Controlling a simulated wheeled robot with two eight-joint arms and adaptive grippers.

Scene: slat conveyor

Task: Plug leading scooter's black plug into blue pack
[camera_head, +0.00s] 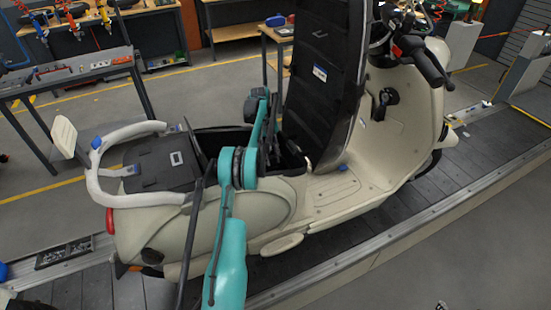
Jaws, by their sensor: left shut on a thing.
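The cream scooter (255,208) stands on the slat conveyor with its front to the right. Its long black seat (325,75) is raised upright, and the bay under it is open. My left arm reaches in over the scooter's side, and its dark gripper (271,158) is down at the open bay, shut on a small dark thing, apparently the black plug. The fingertips and the plug's outline are mostly hidden by the arm and the bay's dark inside. The blue pack and its socket cannot be made out. My right gripper is not in view.
The slat conveyor (400,213) runs diagonally with metal rails along its sides. A grey workbench (75,75) stands behind. The floor at the lower right is mostly clear.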

